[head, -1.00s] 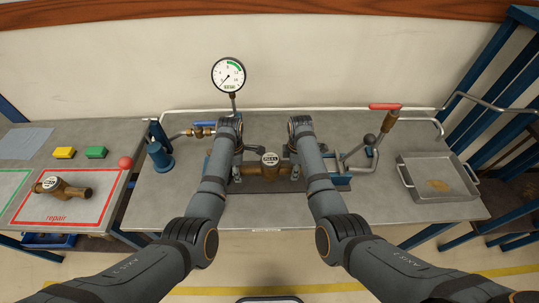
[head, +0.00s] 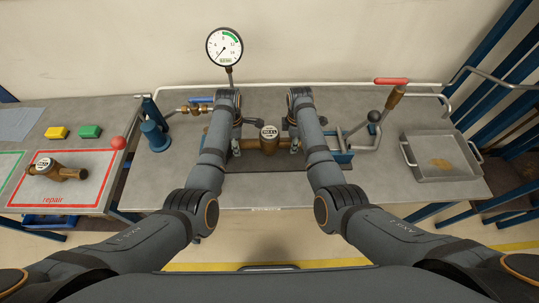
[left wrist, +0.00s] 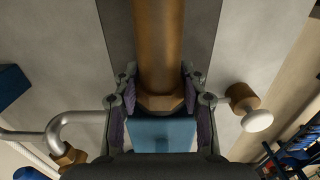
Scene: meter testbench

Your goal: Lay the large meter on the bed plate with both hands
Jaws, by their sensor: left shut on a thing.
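The large meter, a brass pipe body with a round white-faced register (head: 269,132), lies crosswise between my two grippers, over the dark bed plate (head: 265,164) at the middle of the bench. I cannot tell from above whether it touches the plate. My left gripper (head: 236,147) is shut on the left pipe end; in the left wrist view its two fingers (left wrist: 159,98) flank the brass pipe (left wrist: 158,45), with a blue block (left wrist: 160,134) just below the pipe's end. My right gripper (head: 294,145) is at the right pipe end; its fingers are too small and hidden to judge.
A pressure gauge (head: 225,47) stands behind the bed. A blue hand pump (head: 155,137) is at left, a red-handled lever (head: 391,81) and grey tray (head: 441,157) at right. A smaller brass meter (head: 55,169) lies in the red repair area. The bench front is clear.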

